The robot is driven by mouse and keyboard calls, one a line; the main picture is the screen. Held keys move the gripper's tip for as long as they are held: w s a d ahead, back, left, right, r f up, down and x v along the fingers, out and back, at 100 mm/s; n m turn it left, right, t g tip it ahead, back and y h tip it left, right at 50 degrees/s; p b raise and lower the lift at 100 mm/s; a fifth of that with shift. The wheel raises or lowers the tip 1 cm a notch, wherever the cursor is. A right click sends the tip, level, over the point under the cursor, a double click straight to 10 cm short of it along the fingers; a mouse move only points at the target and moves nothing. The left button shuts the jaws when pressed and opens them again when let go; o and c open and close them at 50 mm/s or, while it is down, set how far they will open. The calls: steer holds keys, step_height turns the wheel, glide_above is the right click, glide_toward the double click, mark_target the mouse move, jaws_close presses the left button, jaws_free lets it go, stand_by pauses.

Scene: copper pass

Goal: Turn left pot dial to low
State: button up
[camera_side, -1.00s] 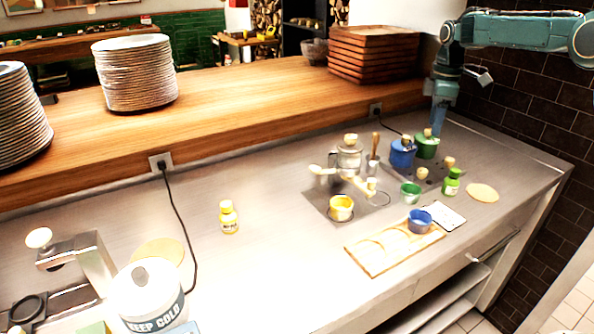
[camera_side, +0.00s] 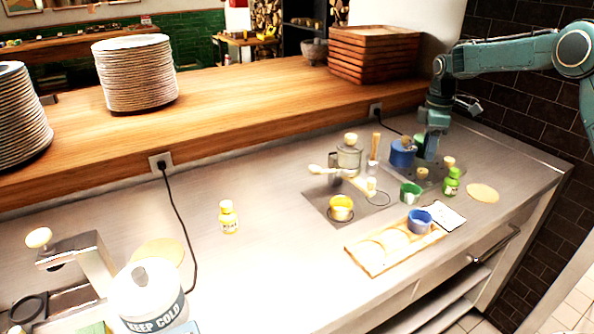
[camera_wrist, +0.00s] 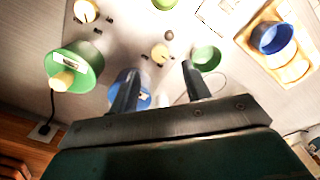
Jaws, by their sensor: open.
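The left wooden dial (camera_side: 422,173) sits on the dark plate in front of the blue pot (camera_side: 402,153). In the wrist view this dial (camera_wrist: 160,53) lies just beyond and between my fingertips, with small dark marks around it; its setting is too small to read. The right dial (camera_side: 449,161) stands behind it to the right, and shows in the wrist view (camera_wrist: 85,11). My gripper (camera_wrist: 161,68) is open with nothing between its fingers. In the side view it hangs over the pots and partly hides the green pot (camera_side: 418,142), which shows in the wrist view (camera_wrist: 80,68).
A green bowl (camera_side: 410,193) stands just in front of the left dial. A green bottle (camera_side: 451,182) is to its right. A wooden board (camera_side: 376,258) with a blue bowl (camera_side: 419,221) lies nearer the counter's front. A glass pot (camera_side: 349,157) stands left of the blue pot.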

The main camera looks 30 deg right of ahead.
mark_target(423, 170)
steer(key=shift+f, duration=3.45)
steer(key=c, duration=1)
